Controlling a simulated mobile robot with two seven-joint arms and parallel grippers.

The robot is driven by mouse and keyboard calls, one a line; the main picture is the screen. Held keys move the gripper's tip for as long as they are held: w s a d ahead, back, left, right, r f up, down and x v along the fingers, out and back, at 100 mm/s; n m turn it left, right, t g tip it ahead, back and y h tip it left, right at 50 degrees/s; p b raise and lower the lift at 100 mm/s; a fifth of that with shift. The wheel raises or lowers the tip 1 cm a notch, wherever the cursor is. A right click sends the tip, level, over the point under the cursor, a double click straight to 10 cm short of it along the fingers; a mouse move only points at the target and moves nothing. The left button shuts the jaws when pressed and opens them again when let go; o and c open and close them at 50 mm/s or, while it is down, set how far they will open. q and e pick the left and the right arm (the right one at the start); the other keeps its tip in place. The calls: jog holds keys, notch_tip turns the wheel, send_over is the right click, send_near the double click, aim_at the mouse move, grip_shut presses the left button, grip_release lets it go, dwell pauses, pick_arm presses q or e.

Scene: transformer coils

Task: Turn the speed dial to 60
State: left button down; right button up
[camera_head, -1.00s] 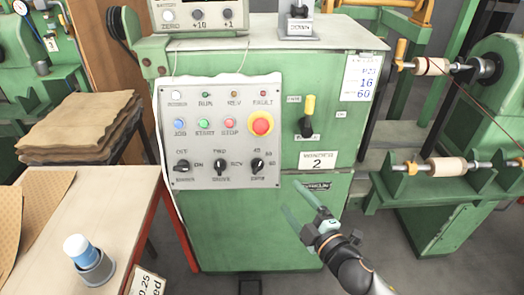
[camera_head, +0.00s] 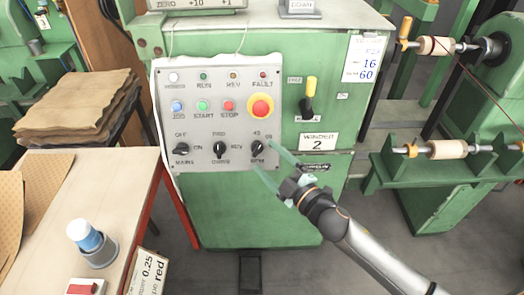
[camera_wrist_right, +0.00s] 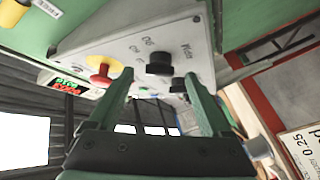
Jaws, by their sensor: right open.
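The speed dial (camera_head: 257,148) is the rightmost of three black knobs in the bottom row of the grey control panel (camera_head: 190,75). Marks around it include 45 above; its exact pointer setting is too small to tell. My right gripper (camera_head: 270,160) is open and empty, its green fingers reaching toward the dial from the lower right. One fingertip is just below the dial and one to its right in the head view; contact cannot be told. In the right wrist view the fingers (camera_wrist_right: 155,80) are apart, with a black knob (camera_wrist_right: 158,64) between them. My left gripper is not in view.
A red emergency button (camera_head: 260,106) with a yellow ring sits above the dial. A black-and-yellow lever (camera_head: 308,97) is to its right. A bench (camera_head: 125,190) with a blue-and-white spool (camera_head: 84,236) stands at left. A winder (camera_head: 440,150) stands at right.

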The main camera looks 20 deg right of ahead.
aim_at(259, 151)
jog(key=shift+x, duration=1.65)
jog(key=shift+c, duration=0.2)
grip_shut()
